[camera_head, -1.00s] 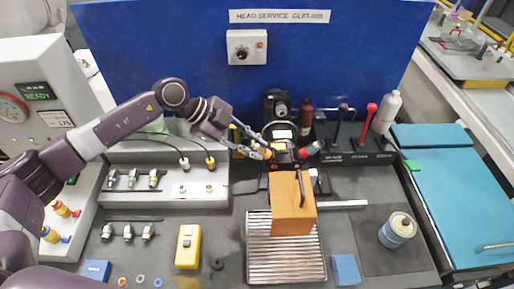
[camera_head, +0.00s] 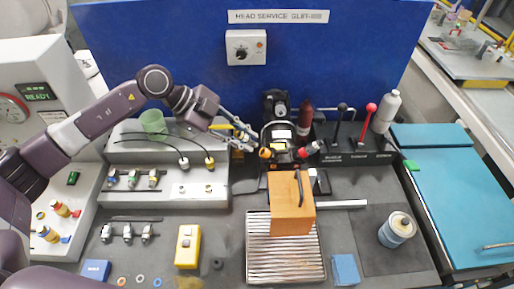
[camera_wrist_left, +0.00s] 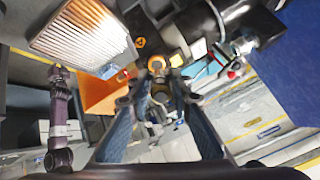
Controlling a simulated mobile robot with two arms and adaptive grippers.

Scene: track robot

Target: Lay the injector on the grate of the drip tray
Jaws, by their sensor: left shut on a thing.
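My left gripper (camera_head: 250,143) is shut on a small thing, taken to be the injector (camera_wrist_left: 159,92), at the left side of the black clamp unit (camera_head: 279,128). The fingers hide most of it in the head view; in the left wrist view it is a small greyish piece between the fingertips (camera_wrist_left: 158,100). An orange-yellow end (camera_head: 265,153) shows just past the fingertips; I cannot tell whether it touches them. The drip tray (camera_head: 285,260) with its ribbed metal grate lies in front of the clamp unit; it also shows in the left wrist view (camera_wrist_left: 82,35). My right gripper is not in view.
A blue sponge (camera_head: 345,269), a can (camera_head: 399,229) and a yellow meter (camera_head: 188,246) stand around the tray. Black and red levers (camera_head: 371,110) rise at the back right.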

